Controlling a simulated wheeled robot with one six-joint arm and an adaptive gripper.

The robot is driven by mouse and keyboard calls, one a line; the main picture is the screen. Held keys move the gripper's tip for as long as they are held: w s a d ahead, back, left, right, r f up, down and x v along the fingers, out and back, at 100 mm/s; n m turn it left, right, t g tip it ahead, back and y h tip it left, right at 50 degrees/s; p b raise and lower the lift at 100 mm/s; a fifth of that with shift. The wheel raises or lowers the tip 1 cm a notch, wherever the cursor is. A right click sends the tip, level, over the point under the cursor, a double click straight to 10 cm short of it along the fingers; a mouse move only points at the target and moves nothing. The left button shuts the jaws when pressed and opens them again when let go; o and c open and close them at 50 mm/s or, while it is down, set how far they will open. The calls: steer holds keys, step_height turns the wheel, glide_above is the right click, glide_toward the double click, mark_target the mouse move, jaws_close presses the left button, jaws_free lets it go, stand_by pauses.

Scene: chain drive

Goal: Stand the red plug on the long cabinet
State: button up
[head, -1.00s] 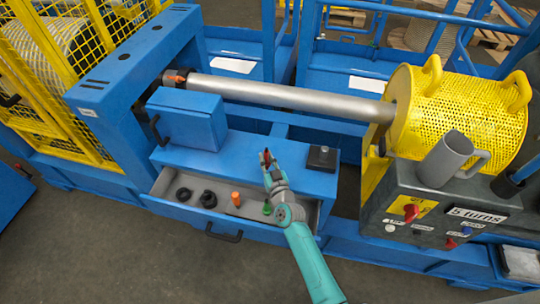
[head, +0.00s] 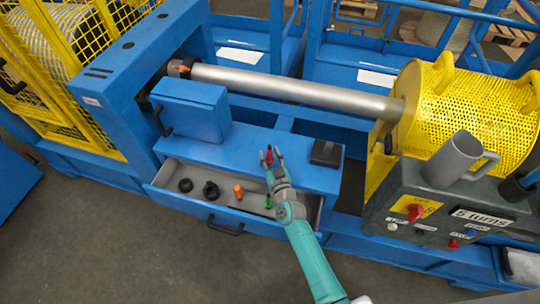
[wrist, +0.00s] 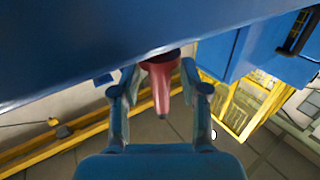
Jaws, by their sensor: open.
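The red plug (head: 269,155) is on the blue top of the long cabinet (head: 235,145), toward its right part. In the wrist view the red plug (wrist: 160,80) has its wide end against the blue cabinet surface (wrist: 90,45) and its narrow end pointing away from it, so it looks upright. My gripper (head: 273,156) is open around the plug. In the wrist view its fingers (wrist: 157,92) stand on either side of the plug, with a gap visible on both sides.
The drawer (head: 225,217) below is open, holding black round parts (head: 210,190), an orange plug (head: 238,191) and a green plug (head: 268,201). A blue box (head: 190,110) stands left on the cabinet, a black block (head: 326,153) right. A steel shaft (head: 290,88) runs behind.

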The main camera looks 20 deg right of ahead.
steer(key=s, duration=0.7)
steer(key=shift+s+a, duration=0.25)
steer(key=shift+a, duration=0.05)
stand_by(0.3)
